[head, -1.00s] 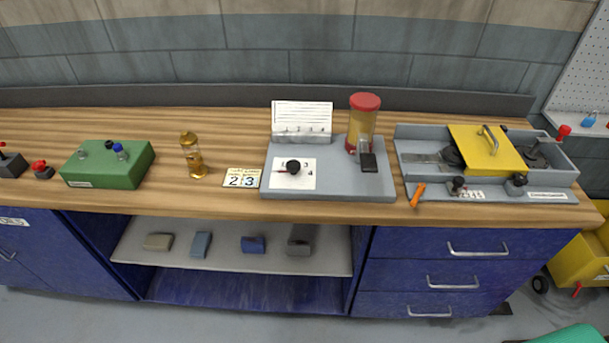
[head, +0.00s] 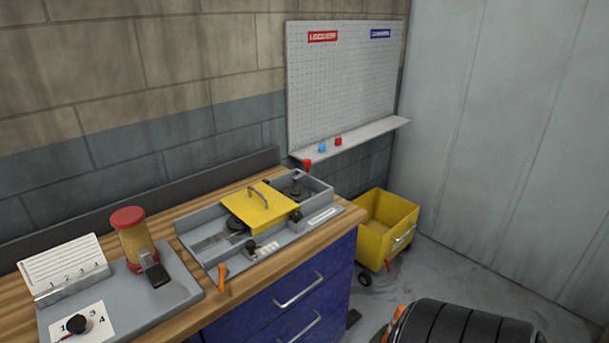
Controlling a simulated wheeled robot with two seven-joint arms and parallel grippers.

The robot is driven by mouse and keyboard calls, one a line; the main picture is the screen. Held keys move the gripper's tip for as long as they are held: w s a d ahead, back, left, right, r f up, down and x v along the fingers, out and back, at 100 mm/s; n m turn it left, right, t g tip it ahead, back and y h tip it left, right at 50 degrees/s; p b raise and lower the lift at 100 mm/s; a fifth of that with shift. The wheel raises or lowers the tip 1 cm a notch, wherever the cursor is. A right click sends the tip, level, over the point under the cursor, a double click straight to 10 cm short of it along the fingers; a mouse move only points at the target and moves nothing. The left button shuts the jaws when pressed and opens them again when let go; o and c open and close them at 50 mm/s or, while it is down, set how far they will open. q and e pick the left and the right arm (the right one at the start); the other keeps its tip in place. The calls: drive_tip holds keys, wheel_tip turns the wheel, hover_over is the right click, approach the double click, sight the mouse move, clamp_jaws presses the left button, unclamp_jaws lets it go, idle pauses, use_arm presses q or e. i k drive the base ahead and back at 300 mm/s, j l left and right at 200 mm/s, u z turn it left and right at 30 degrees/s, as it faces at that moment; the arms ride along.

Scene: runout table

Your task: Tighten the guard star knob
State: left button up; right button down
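The grey machine tray (head: 190,240) sits at the right end of the wooden bench. A yellow guard plate (head: 268,212) with a grey handle lies across its middle. Two black knobs stand along the tray's front side: one front-left knob (head: 252,248) beside a small numbered label, and one knob (head: 296,215) at the guard's right front corner. I cannot tell which is the guard star knob, or how tight either is. Neither of my grippers is in view.
An orange handle (head: 223,280) sticks out at the bench's front edge. Left are a red-capped amber jar (head: 134,238) and a dial card (head: 84,325). A yellow wheeled cart (head: 372,248) stands right of the bench. A black ribbed object (head: 460,325) fills the bottom right.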

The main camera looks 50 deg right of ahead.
sight(296, 216)
drive_tip(key=z, duration=1.65)
